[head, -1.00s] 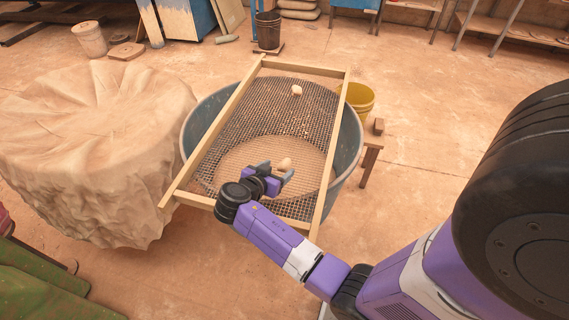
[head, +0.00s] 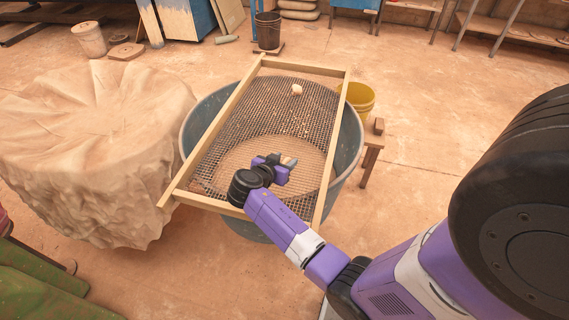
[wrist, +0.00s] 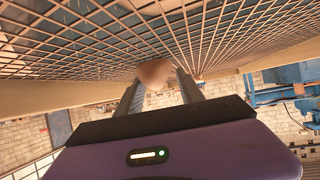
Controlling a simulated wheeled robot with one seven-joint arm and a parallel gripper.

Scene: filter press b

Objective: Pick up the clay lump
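A small pale, rounded clay lump shows in the wrist view (wrist: 154,74), between my two fingertips and close to the mesh. My gripper (wrist: 158,82) is open around it, its dark fingers apart on either side. Whether a finger touches the lump is hard to tell. In the head view, my gripper (head: 281,168) is low over the near half of the wood-framed sieve, and the lump is mostly hidden there. A second pale lump (head: 297,90) lies on the mesh near the sieve's far end.
The sieve's wooden frame (head: 236,103) rests across a large grey-blue tub (head: 354,138). A cloth-draped mound (head: 85,150) is at the left.

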